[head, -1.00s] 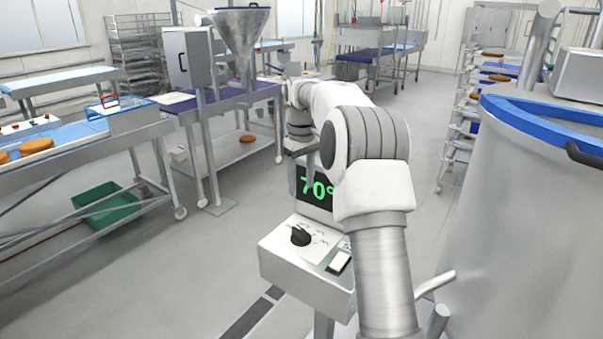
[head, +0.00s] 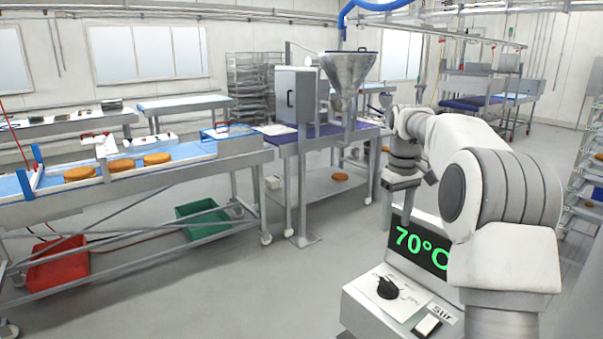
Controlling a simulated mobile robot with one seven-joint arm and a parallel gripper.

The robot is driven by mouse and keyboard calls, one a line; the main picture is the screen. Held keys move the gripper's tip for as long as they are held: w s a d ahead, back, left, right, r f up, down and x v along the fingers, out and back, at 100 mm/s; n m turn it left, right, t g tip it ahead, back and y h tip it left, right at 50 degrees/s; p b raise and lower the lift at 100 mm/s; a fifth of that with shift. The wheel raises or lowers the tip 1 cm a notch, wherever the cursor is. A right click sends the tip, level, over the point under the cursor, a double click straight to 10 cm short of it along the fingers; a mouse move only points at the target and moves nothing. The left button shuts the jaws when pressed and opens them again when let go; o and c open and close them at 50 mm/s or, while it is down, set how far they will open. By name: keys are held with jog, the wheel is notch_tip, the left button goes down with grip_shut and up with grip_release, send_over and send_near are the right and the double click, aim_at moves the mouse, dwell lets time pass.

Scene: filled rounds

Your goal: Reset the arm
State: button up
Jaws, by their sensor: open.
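My arm reaches forward from the lower right in the head view, bent at its white and grey elbow. My gripper (head: 397,208) is at the arm's far end, pointing down just behind and left of the control box's display. Its fingers are small and partly overlap the background, and it looks open, with nothing seen between them. The arm covers part of the control box (head: 372,312) and its display (head: 418,250), which reads 70°C in green.
At left is a conveyor (head: 215,165) with several brown rounds (head: 157,158). A hopper (head: 347,80) stands over a purple-topped table. Green (head: 203,217) and red (head: 58,262) bins lie below. The middle floor is clear.

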jog(key=s+a+r+m+t, duration=0.1)
jog(key=s+a+r, duration=0.3)
jog(key=s, duration=0.5)
jog(key=s+a+r+m+t, duration=0.15)
jog(key=s+a+r, duration=0.25)
jog(key=s, duration=0.4)
jog(key=s+a+f+t, duration=0.1)
jog(key=s+f, duration=0.1)
jog(key=s, duration=0.3)
jog(key=s+a+f+m, duration=0.1)
jog(key=s+f, duration=0.2)
jog(key=s, duration=0.3)
jog(key=s+a+f+t, duration=0.1)
jog(key=s+f, duration=0.1)
jog(key=s, duration=0.4)
jog(key=shift+f+t, duration=0.25)
jog(key=shift+t, duration=0.1)
jog(key=shift+s, duration=0.1)
